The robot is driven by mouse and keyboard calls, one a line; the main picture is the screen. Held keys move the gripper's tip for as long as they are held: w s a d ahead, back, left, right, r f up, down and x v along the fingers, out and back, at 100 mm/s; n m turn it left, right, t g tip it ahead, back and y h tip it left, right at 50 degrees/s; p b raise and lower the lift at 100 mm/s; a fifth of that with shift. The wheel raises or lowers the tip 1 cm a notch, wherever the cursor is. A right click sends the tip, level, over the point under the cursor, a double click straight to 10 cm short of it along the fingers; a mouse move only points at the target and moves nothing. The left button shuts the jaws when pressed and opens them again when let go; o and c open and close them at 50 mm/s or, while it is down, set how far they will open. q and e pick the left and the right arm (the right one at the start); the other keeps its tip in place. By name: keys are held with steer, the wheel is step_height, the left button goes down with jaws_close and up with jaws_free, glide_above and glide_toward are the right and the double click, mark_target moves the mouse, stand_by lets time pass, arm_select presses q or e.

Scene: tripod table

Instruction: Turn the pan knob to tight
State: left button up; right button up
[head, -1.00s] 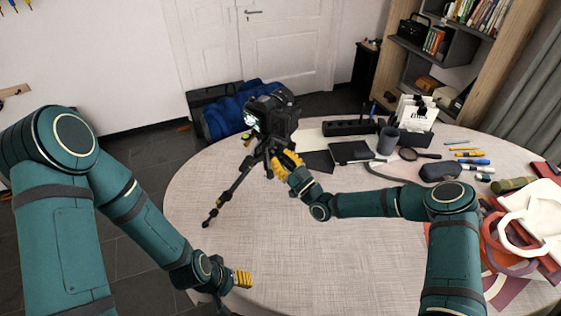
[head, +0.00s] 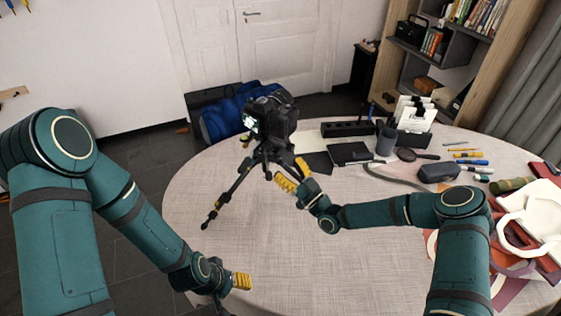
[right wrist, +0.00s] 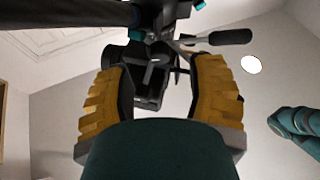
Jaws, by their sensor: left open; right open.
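A black camera (head: 268,116) stands on a small black tripod (head: 240,190) on the round table. My right gripper (head: 290,174) is open just right of the tripod, below the camera. I cannot tell which part is the pan knob. The fingers appear apart from the tripod. My left gripper (head: 238,283) is open and empty near the table's front left edge, away from the tripod.
Behind the tripod on the round table (head: 300,250) are a black organizer (head: 348,128), a dark notebook (head: 350,153) and a grey cup (head: 387,141). A magnifier (head: 408,154), a case (head: 440,172) and pens lie to the right. The table's front middle is clear.

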steer(key=v, duration=0.8)
